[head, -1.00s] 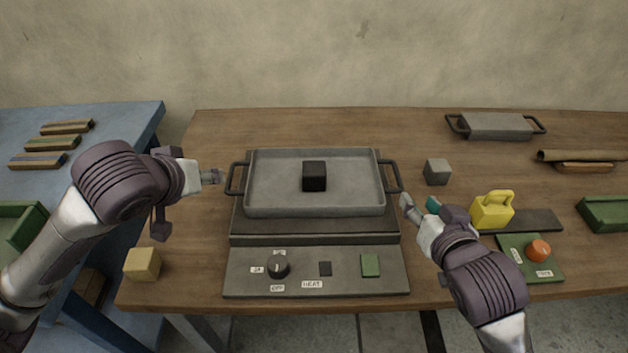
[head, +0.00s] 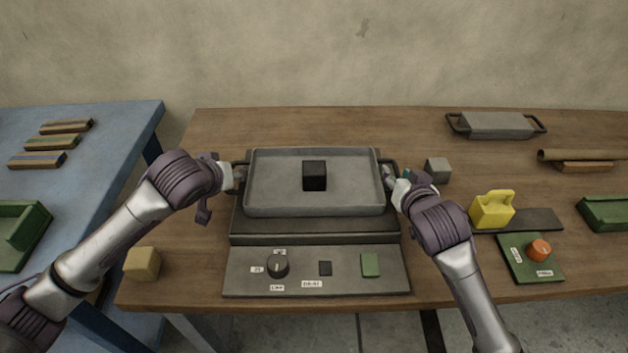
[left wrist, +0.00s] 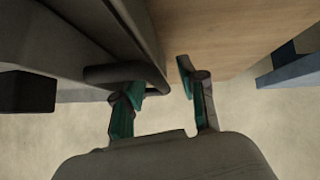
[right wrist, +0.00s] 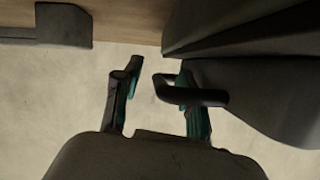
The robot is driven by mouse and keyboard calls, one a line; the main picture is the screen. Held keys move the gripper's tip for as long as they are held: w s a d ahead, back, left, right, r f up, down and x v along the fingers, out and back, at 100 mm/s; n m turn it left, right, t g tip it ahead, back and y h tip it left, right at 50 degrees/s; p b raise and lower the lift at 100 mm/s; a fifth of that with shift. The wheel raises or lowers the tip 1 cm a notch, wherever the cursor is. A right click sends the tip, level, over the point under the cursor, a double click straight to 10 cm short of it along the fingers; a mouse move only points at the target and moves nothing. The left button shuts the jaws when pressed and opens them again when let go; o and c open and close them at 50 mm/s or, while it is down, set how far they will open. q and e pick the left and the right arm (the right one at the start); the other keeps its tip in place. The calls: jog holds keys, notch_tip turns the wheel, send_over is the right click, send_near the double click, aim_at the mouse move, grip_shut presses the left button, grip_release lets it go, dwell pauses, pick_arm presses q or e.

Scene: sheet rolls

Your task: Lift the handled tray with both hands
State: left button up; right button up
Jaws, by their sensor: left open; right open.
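The grey handled tray (head: 262,192) sits on the dark heater block at the middle of the table, with a black cube (head: 314,176) in it. My left gripper (head: 238,178) is at the tray's left handle. In the left wrist view my left gripper (left wrist: 160,85) is open, and the dark left handle (left wrist: 125,73) reaches toward the gap between its fingers. My right gripper (head: 388,177) is at the right handle. In the right wrist view my right gripper (right wrist: 156,75) is open, and the right handle's bar (right wrist: 190,95) reaches between its fingers.
The heater's front panel (head: 345,285) has a knob and a green button. A grey cube (head: 438,170), a yellow handled weight (head: 492,211) and a second handled tray (head: 496,126) stand to the right. A wooden cube (head: 142,264) is at the front left.

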pick_arm(q)
grip_shut()
pick_arm(e)
grip_shut()
pick_arm(q)
jog(key=shift+r, duration=0.1)
pick_arm(e)
jog(key=shift+r, duration=0.1)
